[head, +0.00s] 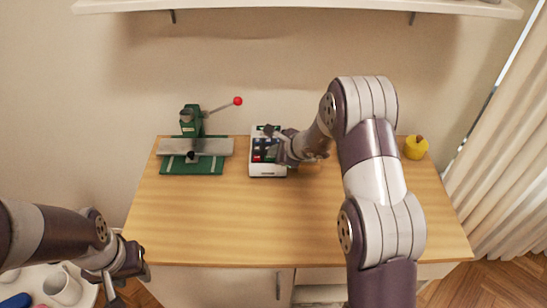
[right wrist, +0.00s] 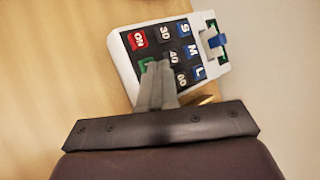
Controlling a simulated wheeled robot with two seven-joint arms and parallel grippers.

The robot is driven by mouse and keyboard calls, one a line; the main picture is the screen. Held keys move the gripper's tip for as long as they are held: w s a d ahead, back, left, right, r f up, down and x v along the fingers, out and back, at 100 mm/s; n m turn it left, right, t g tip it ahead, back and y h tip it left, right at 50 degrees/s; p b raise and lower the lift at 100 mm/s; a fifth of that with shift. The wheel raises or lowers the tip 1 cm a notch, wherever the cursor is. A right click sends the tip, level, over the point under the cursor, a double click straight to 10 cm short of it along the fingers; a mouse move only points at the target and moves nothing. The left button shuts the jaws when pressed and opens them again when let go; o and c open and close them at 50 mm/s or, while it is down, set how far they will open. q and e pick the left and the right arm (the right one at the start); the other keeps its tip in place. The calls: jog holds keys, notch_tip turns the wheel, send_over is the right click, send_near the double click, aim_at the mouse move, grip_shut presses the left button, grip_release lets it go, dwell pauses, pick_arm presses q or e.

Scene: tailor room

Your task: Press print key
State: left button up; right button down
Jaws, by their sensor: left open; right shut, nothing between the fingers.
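A white label-printer-like device (head: 267,173) with a dark key panel stands on the wooden table; it also shows in the right wrist view (right wrist: 122,68). Its panel has a red ON key (right wrist: 137,40), a green key (right wrist: 144,64), number keys 30, 40 and 60, and blue S, M, L keys. My right gripper (right wrist: 158,68) is shut and empty, its fingertips over the panel beside the green key. They partly cover that key, so its label is hidden and I cannot tell whether they touch it. In the head view my right gripper (head: 271,142) reaches over the device. My left gripper (head: 116,290) is open, low at the left, off the table.
A green press (head: 191,125) with a red-knobbed lever stands left of the device. A yellow round object (head: 416,148) sits at the table's right. The table's front (head: 225,225) is clear. A white mug (head: 62,288) is near my left gripper. A shelf (head: 300,6) hangs above.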

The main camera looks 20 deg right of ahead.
jog(key=shift+f, duration=0.25)
jog(key=shift+r, duration=0.15)
dwell(0.4)
jog(key=shift+r, duration=0.75)
jog(key=shift+r+p, duration=2)
jog(key=shift+r, duration=0.55)
jog(key=shift+f, duration=0.1)
